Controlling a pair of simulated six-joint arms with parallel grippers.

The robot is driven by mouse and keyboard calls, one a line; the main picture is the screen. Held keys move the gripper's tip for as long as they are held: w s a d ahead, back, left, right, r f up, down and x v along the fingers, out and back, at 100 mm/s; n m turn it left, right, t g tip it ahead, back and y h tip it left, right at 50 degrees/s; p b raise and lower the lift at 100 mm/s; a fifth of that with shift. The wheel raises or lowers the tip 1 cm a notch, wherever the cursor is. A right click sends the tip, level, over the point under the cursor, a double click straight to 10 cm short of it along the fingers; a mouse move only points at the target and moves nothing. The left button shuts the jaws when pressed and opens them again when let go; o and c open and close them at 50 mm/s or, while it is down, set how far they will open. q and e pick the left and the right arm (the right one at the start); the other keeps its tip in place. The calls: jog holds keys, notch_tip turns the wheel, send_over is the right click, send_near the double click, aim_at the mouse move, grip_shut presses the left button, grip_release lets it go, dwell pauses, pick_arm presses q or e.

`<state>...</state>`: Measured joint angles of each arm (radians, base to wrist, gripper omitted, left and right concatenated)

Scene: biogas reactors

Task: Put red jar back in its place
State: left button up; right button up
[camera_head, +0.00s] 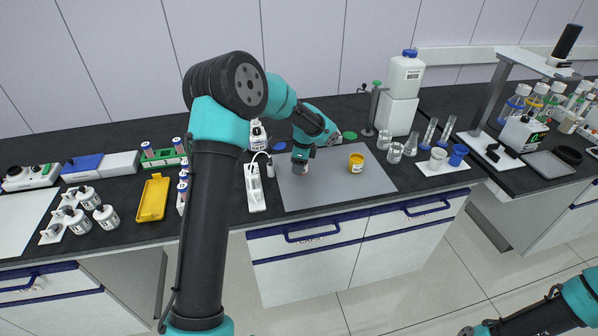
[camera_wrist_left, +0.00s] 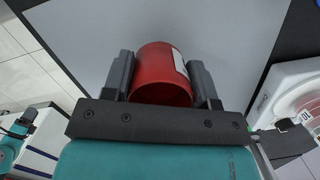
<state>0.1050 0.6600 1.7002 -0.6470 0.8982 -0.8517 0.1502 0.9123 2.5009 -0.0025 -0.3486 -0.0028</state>
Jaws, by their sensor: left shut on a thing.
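The red jar (camera_wrist_left: 163,75) with a white label sits between the two dark fingers of my left gripper (camera_wrist_left: 163,85) in the left wrist view. The gripper is shut on its sides. In the head view my left gripper (camera_head: 302,155) is over the left part of the grey mat (camera_head: 330,190), and the jar is largely hidden there. I cannot tell whether the jar touches the mat. A blue disc (camera_head: 278,146) and a green disc (camera_head: 349,135) lie behind the mat. No red disc shows. Part of my right arm is at the lower right, its gripper out of view.
A yellow jar (camera_head: 356,164) stands on the mat, right of my left gripper. Beakers (camera_head: 395,152) and a stand (camera_head: 375,105) are at the right. A yellow tray (camera_head: 153,198) lies further left. The mat's front is clear.

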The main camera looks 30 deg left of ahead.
pick_arm(q)
jog(key=shift+f, duration=1.65)
jog(key=shift+f, duration=0.1)
jog(key=o, duration=1)
jog(key=r, duration=0.4)
jog(key=d+r, duration=0.1)
jog(key=r, duration=0.7)
jog(key=shift+w+d, duration=0.35)
